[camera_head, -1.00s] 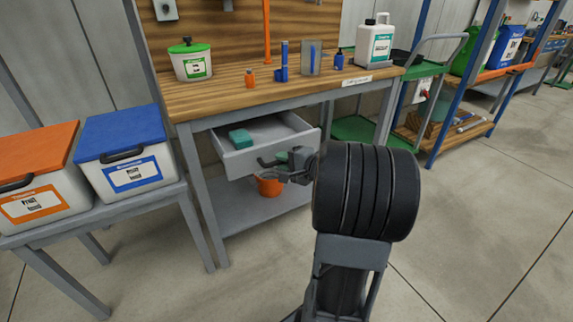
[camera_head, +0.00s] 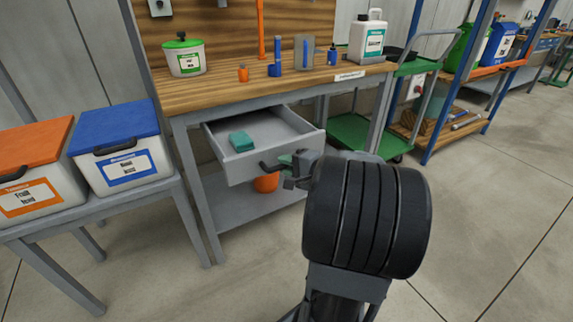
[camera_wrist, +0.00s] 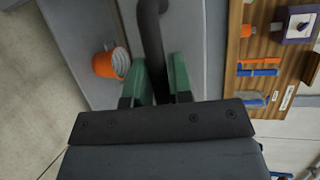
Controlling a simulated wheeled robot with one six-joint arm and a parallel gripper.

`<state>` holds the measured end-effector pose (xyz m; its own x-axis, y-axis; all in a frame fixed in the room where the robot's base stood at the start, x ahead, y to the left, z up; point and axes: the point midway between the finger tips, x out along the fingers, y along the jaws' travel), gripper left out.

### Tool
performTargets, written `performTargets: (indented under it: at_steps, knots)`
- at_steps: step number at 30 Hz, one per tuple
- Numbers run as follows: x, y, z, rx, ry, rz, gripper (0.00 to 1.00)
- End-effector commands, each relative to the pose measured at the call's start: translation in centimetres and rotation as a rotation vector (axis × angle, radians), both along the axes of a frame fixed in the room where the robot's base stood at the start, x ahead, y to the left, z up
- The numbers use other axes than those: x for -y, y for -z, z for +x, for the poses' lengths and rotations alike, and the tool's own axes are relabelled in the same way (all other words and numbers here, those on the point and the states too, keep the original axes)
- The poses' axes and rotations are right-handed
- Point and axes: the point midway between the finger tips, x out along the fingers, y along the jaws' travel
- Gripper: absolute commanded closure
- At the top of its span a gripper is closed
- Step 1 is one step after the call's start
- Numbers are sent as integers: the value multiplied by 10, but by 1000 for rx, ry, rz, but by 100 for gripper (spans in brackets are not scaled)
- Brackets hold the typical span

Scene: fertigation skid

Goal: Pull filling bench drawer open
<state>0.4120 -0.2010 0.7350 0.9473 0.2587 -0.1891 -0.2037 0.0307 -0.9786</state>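The filling bench (camera_head: 205,98) has a grey drawer (camera_head: 245,170) that stands partly open, with its inside showing. A teal block (camera_head: 241,141) lies in the drawer. A dark bar handle (camera_head: 272,168) is on the drawer front, and it also shows in the wrist view (camera_wrist: 152,35). My gripper (camera_head: 290,165) is at the handle, partly hidden behind my wrist in the head view. In the wrist view its green-padded fingers (camera_wrist: 160,80) lie on both sides of the handle, closed on it.
An orange bucket (camera_head: 266,182) stands on the bench's lower shelf, below the drawer. Orange-lidded (camera_head: 35,170) and blue-lidded (camera_head: 120,150) boxes stand on a table at the left. A green cart (camera_head: 350,133) is right of the bench. The floor in front is clear.

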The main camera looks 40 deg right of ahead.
Motion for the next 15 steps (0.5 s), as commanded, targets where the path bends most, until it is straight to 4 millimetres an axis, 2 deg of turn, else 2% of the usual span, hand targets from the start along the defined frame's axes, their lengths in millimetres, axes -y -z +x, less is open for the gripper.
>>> performTargets:
  at_steps: [1, 6, 15]
  knots:
    - [0, 0, 0, 0, 0, 0, 75]
    - [0, 0, 0, 0, 1, 0, 59]
    - [1, -1, -3, 0, 3, -1, 59]
